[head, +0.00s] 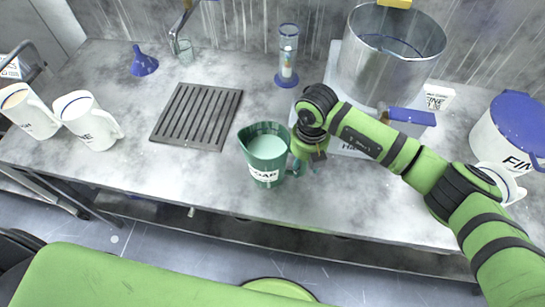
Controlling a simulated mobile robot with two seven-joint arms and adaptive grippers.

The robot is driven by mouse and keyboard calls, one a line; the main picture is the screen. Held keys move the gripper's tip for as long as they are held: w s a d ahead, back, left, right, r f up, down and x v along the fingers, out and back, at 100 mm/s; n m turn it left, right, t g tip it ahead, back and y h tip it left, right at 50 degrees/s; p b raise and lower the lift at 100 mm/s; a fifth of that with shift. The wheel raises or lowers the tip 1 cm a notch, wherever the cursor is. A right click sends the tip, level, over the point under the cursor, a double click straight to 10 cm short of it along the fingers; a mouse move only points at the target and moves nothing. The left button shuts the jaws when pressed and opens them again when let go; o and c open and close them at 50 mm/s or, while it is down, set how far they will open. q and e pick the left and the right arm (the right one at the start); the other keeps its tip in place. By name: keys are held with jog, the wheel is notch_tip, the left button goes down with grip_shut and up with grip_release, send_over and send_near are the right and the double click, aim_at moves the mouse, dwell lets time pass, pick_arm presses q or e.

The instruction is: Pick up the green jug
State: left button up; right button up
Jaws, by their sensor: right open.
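The green jug (262,165) stands upright on the grey bench top near its front edge, with a white label on its front and pale contents inside. Its handle is on the right side. My right gripper (302,163) comes in from the right and is at the handle, with its jaws open. Its fingers partly cover the handle, and I cannot tell whether they touch it. My left gripper is not in view.
A slatted dark drain grid (197,116) lies left of the jug. White jugs (90,122) stand further left. A blue funnel (143,62), a measuring cylinder (288,55) and a large metal pot (385,70) stand behind. A white, blue-lidded tub (500,140) is at right.

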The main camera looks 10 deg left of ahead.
grip_shut()
jog(key=shift+w+a+r, duration=0.1)
jog(key=shift+r, duration=0.05)
